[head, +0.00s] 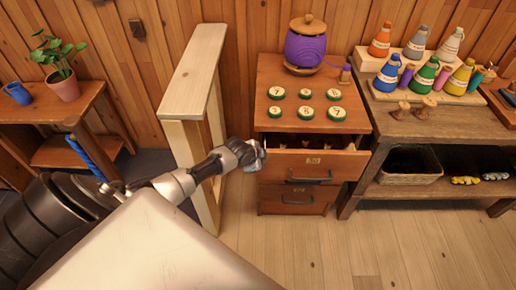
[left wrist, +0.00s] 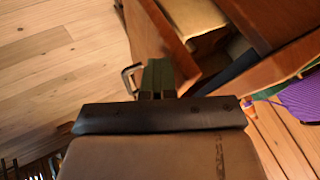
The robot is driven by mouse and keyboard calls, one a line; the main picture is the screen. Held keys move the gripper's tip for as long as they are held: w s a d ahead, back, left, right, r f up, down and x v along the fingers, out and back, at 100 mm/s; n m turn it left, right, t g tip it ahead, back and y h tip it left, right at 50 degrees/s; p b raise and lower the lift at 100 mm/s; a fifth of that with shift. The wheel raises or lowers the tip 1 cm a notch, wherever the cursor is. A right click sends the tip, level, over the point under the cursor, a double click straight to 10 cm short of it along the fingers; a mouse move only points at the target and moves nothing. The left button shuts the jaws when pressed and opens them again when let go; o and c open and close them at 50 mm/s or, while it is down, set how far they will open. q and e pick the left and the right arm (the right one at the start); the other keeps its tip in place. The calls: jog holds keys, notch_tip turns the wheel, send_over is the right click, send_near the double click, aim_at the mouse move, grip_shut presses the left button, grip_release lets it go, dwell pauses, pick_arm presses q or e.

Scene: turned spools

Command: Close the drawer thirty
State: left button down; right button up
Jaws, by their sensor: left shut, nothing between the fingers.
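The wooden cabinet (head: 275,72) stands against the wall with its upper drawer (head: 345,165) pulled out. Several small dark items show inside that drawer. Its front has a dark handle (head: 310,180) and a small plate (head: 313,160) whose number is too small to read. The lower drawer (head: 275,203) looks shut. My left gripper (head: 256,155) is shut and empty at the left end of the open drawer's front. In the left wrist view the closed fingers (left wrist: 157,78) are close beside the drawer front (left wrist: 147,35) and its handle (left wrist: 127,78); contact is unclear.
A pale wooden partition (head: 194,65) stands left of the cabinet, close to my left arm. A purple jar (head: 305,48) and several green-edged discs (head: 305,93) are on the cabinet top. A workbench (head: 435,122) with bottles stands right. The floor (head: 370,245) in front is clear.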

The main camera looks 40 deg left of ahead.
pick_arm(q)
jog(key=shift+w+a+b, duration=0.7)
jog(key=shift+w, duration=0.35)
jog(key=shift+w+a+b, duration=0.65)
jog(key=shift+w+a, duration=0.05)
jog(key=shift+w, duration=0.35)
pick_arm(e)
jog(key=shift+s+d+f, duration=0.1)
jog(key=shift+d+f, duration=0.05)
jog(key=shift+f, duration=0.8)
jog(key=shift+s+d+f, duration=0.1)
jog(key=shift+f, duration=0.85)
